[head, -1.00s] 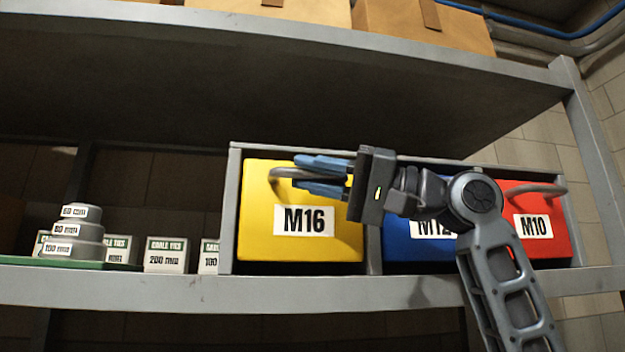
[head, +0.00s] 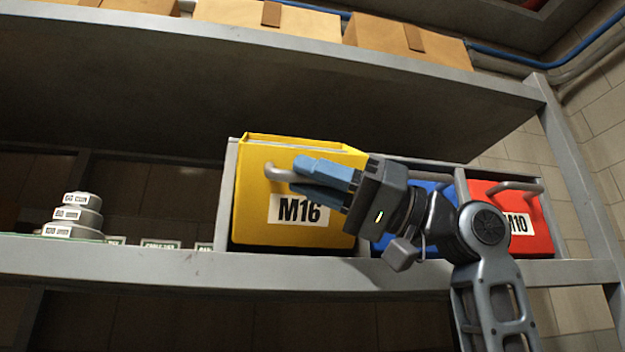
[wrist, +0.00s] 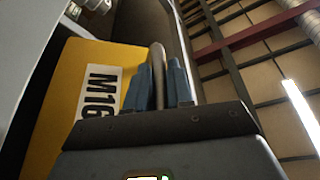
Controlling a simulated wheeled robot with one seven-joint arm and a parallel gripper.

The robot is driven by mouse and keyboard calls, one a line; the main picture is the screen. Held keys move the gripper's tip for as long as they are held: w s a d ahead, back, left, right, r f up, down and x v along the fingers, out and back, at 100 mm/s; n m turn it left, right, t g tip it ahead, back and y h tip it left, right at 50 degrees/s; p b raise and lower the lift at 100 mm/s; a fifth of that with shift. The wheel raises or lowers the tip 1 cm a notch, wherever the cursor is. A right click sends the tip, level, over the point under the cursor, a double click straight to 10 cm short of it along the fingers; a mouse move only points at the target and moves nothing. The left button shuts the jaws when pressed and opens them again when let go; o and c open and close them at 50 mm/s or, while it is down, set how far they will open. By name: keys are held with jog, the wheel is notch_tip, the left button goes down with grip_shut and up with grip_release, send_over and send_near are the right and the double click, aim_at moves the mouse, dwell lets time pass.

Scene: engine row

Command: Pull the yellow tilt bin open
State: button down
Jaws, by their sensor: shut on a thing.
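The yellow tilt bin (head: 255,215), labelled M16, sits at the left of a grey bin frame on the shelf. Its front leans out at the top, and its upper rim and side edge show. My gripper (head: 300,172) is shut on the bin's grey handle (head: 278,172), its blue fingers partly covering it. In the wrist view the yellow front (wrist: 75,85) is at the left, and the handle (wrist: 157,75) runs up between the two blue fingers. The inside of the bin is hidden.
The blue bin (head: 425,190) is mostly behind my gripper and arm. The red bin (head: 530,235), labelled M10, is closed at the right. Stacked round labelled containers (head: 75,215) stand at the left. Cardboard boxes (head: 265,20) lie on the shelf above.

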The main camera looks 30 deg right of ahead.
jog(key=shift+f, duration=0.1)
dwell(0.3)
jog(key=c, duration=1.1)
grip_release()
jog(key=b+v, duration=0.1)
jog(key=v, duration=0.7)
